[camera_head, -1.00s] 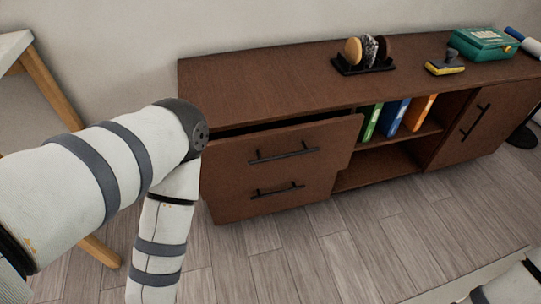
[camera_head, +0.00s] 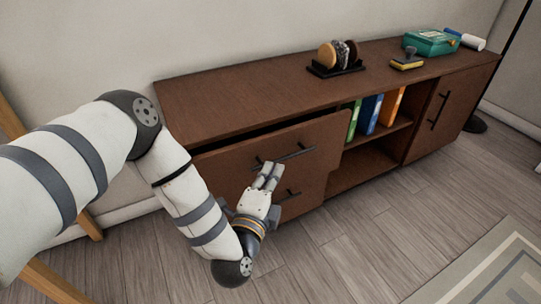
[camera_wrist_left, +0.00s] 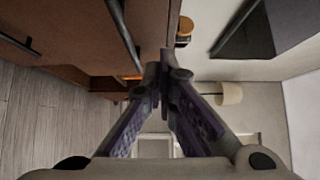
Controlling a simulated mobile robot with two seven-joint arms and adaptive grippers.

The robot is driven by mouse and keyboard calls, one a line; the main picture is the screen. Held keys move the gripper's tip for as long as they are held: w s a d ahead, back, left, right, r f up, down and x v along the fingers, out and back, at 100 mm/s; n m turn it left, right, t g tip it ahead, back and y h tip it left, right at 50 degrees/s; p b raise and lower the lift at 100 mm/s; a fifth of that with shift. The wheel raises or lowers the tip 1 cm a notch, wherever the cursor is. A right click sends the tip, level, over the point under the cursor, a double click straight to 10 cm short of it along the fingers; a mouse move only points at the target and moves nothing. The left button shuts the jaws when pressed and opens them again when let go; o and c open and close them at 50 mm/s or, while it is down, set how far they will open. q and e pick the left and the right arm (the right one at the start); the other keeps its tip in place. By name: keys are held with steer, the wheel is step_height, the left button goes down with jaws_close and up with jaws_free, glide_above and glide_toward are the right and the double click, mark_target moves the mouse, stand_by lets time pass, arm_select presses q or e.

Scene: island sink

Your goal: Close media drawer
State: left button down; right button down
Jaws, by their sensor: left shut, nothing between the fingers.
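The brown media cabinet (camera_head: 240,101) stands against the wall. Its upper left drawer (camera_head: 222,163) is pulled part way out, with a dark gap along its top edge. A black bar handle (camera_head: 298,154) is on its front. A second drawer with its own handle (camera_head: 290,194) is below and looks shut. My left gripper (camera_head: 270,170) is shut and empty, in front of the drawer fronts near the upper handle. I cannot tell whether it touches. In the left wrist view the closed fingers (camera_wrist_left: 163,75) show beside the drawer front and a dark handle bar (camera_wrist_left: 124,28). My right gripper is out of view.
Books (camera_head: 370,115) stand in the open shelf beside the drawers. A black rack with round items (camera_head: 337,57), a stamp-like object (camera_head: 408,60) and a green box (camera_head: 431,42) sit on top. A rug (camera_head: 485,268) lies at lower right. The floor before the cabinet is clear.

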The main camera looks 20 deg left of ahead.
mark_target(255, 138)
arm_select(q)
steer(key=w+a, duration=0.1)
steer(key=w, duration=0.1)
steer(key=w+a+b, duration=0.1)
steer(key=w, duration=0.1)
steer(key=w+a, duration=0.1)
steer(key=w, duration=0.1)
steer(key=shift+w+a+b, duration=0.2)
steer(key=shift+a+b, duration=0.1)
